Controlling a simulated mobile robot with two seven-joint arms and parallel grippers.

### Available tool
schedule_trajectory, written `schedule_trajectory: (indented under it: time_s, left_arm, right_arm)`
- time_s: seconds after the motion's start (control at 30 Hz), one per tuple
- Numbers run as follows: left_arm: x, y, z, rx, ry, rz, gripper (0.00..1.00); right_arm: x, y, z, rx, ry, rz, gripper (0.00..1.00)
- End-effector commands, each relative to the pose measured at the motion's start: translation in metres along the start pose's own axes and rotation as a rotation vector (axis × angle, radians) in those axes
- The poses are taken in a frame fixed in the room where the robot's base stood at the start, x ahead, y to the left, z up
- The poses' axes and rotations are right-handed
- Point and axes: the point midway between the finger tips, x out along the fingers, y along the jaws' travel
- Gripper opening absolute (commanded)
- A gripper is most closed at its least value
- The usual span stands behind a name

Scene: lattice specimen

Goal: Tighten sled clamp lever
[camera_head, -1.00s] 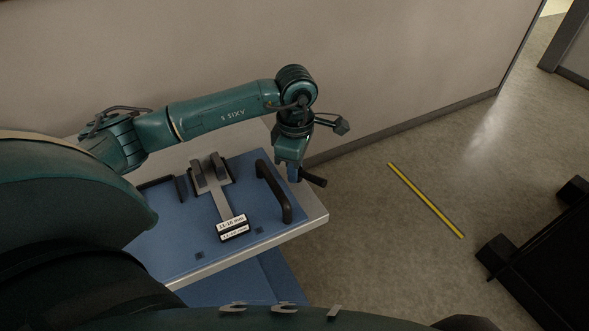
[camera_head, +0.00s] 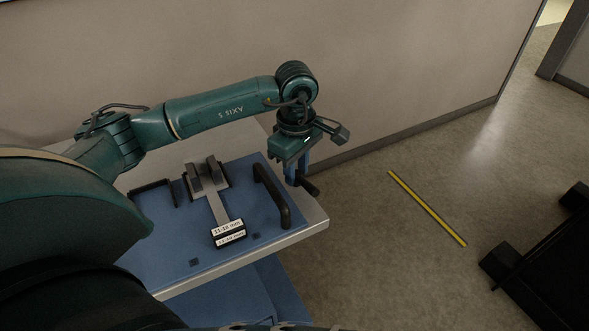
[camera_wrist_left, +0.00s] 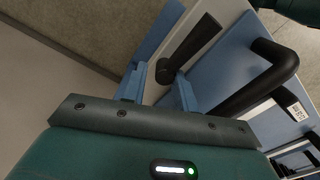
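The black clamp lever (camera_head: 308,185) sticks out at the right edge of the blue sled plate (camera_head: 215,250). In the left wrist view the lever (camera_wrist_left: 196,42) runs up and right from a round hub. My left gripper (camera_head: 297,176) points down at the lever. Its blue fingers (camera_wrist_left: 158,90) are apart, with the lever's hub between or just beyond their tips; I cannot tell whether either finger touches it. My right gripper is not in view.
A thick black handle (camera_head: 272,195) stands on the sled close to the left gripper; a second handle (camera_head: 152,189) is at the left. A grey fixture with labelled blocks (camera_head: 228,232) sits between. The pale table edge (camera_head: 300,236) borders open floor. A wall (camera_head: 400,60) is behind.

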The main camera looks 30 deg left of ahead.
Motion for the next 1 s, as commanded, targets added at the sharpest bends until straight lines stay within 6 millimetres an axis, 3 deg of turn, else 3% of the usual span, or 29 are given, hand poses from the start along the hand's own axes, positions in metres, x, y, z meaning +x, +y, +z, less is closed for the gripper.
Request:
schedule_trajectory:
  time_s: [0.03, 0.2, 0.57, 1.0]
  left_arm:
    - [0.0, 0.0, 0.001, 0.0, -0.001, 0.001, 0.32]
    - [0.001, -0.001, 0.0, -0.001, 0.001, -0.004, 0.45]
    - [0.001, -0.002, -0.001, -0.002, 0.003, -0.01, 0.45]
    - [-0.031, -0.002, -0.001, -0.002, 0.004, -0.01, 0.45]
  right_arm:
    - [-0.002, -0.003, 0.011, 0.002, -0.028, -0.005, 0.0]
    - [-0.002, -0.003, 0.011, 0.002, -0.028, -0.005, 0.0]
    - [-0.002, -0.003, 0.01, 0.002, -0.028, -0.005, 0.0]
    - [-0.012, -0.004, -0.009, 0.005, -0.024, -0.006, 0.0]
